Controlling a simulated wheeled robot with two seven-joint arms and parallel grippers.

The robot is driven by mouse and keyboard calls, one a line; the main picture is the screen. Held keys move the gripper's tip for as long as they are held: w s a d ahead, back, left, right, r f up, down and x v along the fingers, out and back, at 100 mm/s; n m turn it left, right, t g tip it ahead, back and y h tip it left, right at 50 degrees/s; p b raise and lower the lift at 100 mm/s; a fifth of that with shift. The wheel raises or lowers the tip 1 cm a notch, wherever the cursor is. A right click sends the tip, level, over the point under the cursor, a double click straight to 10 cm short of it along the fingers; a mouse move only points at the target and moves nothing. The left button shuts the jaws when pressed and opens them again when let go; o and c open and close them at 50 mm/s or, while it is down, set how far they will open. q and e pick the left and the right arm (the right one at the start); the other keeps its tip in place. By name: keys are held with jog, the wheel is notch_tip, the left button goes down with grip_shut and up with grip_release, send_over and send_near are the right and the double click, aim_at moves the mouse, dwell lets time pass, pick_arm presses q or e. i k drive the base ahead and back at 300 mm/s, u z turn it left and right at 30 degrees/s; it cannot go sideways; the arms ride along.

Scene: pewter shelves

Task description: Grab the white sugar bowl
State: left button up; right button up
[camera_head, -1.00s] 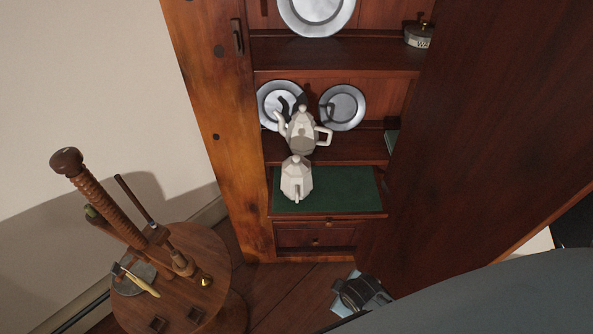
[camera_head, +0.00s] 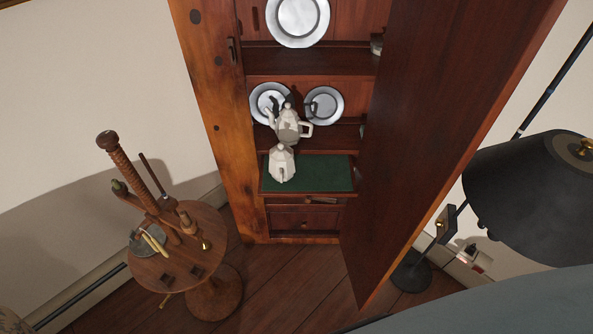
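A white faceted lidded vessel (camera_head: 281,164), which looks like the sugar bowl, stands upright on the green mat (camera_head: 328,173) on the pull-out shelf of the cabinet. A larger white teapot (camera_head: 288,128) with a spout and a handle stands just behind it, on the shelf above the mat. From this angle the lower vessel's lid nearly meets the teapot's base in the picture; I cannot tell the exact gap. Neither of my grippers is in view.
Pewter plates (camera_head: 324,105) lean behind the teapot. The open cabinet door (camera_head: 430,130) stands out at the right. A round wooden table (camera_head: 175,262) with a screw-post stand is at left. A black lamp (camera_head: 535,195) stands right of the door. Floor before the cabinet is clear.

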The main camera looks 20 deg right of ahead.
aim_at(282, 172)
jog(key=z, duration=0.95)
jog(key=i, duration=0.65)
jog(key=u, duration=1.15)
